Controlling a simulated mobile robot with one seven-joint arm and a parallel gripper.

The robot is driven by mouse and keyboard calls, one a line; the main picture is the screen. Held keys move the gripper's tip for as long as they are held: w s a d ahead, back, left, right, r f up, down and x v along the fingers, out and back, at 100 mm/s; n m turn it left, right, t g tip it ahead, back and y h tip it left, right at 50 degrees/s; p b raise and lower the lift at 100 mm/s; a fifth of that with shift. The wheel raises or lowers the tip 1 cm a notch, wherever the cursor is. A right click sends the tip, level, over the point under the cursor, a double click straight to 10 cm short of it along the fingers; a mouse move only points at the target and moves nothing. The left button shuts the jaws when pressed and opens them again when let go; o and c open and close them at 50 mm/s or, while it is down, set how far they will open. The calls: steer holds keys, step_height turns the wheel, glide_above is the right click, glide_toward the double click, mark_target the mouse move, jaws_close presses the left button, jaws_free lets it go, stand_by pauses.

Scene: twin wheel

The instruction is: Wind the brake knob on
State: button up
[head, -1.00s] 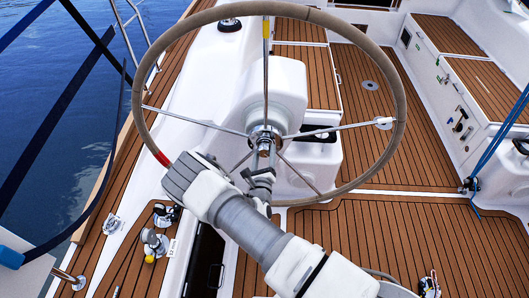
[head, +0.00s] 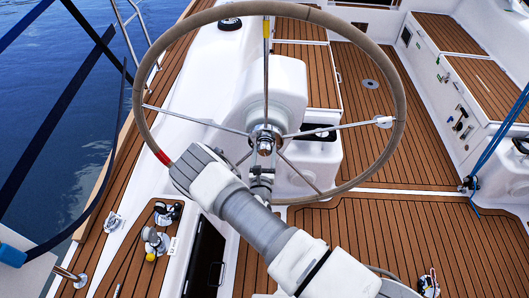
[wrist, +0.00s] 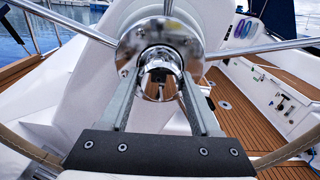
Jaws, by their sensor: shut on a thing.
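The steering wheel (head: 398,95) has a tan rim, thin metal spokes and a red mark at its lower left. The chrome brake knob (wrist: 160,57) sits at the middle of the shiny round hub (wrist: 130,45). In the wrist view my gripper (wrist: 160,78) has one finger on each side of the knob and is shut on it. In the head view my gripper (head: 263,158) reaches up to the hub from below, and the knob is small and partly hidden behind the fingers.
The white pedestal (head: 284,85) stands behind the wheel. Spokes run out on several sides of the hub, close to my gripper. Teak deck (head: 400,235) lies below right. Winches (head: 155,240) and water (head: 50,110) are to the left.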

steer(key=o, duration=1.4)
